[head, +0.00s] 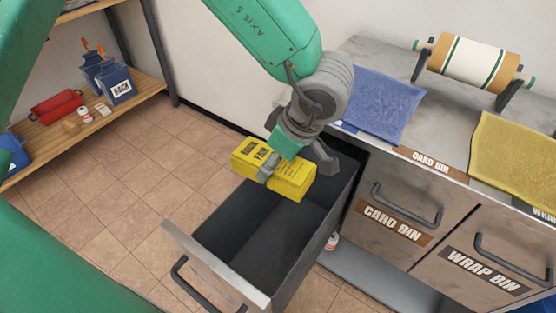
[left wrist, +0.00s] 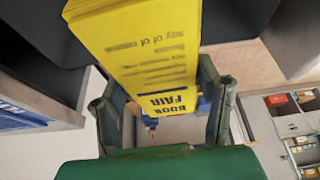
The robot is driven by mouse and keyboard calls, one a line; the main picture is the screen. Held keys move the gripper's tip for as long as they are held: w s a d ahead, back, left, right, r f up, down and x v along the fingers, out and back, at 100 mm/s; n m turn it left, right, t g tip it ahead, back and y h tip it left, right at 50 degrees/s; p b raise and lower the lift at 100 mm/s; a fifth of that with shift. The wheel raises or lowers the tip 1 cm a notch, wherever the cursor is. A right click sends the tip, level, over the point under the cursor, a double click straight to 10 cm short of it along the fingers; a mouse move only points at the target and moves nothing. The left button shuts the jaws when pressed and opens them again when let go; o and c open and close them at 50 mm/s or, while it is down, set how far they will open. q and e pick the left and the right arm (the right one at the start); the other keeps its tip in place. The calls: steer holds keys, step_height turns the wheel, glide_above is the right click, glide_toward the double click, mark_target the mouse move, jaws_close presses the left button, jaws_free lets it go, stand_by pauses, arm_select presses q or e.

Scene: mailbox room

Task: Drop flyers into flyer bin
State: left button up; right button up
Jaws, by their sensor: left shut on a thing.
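The flyers are a yellow stack (head: 292,190) with dark "BOOK FAIR" print. My left gripper (head: 287,165) is shut on it and holds it over the open drawer (head: 215,256), near the drawer's back end. In the left wrist view the stack (left wrist: 140,45) sits between the two fingers (left wrist: 166,112), with its printed face showing. The drawer is dark grey inside, and the part of its floor that shows is bare. Its front label is not visible, so I cannot read whether it is the flyer bin. My right gripper is not in view.
The card bin (head: 380,218) and wrap bin (head: 470,270) drawers are shut at the right. A wooden shelf (head: 130,90) stands at the left. Tiled floor lies between.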

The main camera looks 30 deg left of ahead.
arm_select(q)
steer(key=shift+d+r, duration=0.15)
steer(key=shift+d, duration=0.1)
steer(key=o, duration=1.8)
steer(key=shift+d, duration=0.25)
steer(key=shift+c, duration=0.2)
steer(key=shift+d, duration=0.4)
steer(key=shift+a+r, duration=0.15)
steer(key=shift+r, duration=0.35)
steer(key=v, duration=1.1)
steer(key=shift+f, duration=0.1)
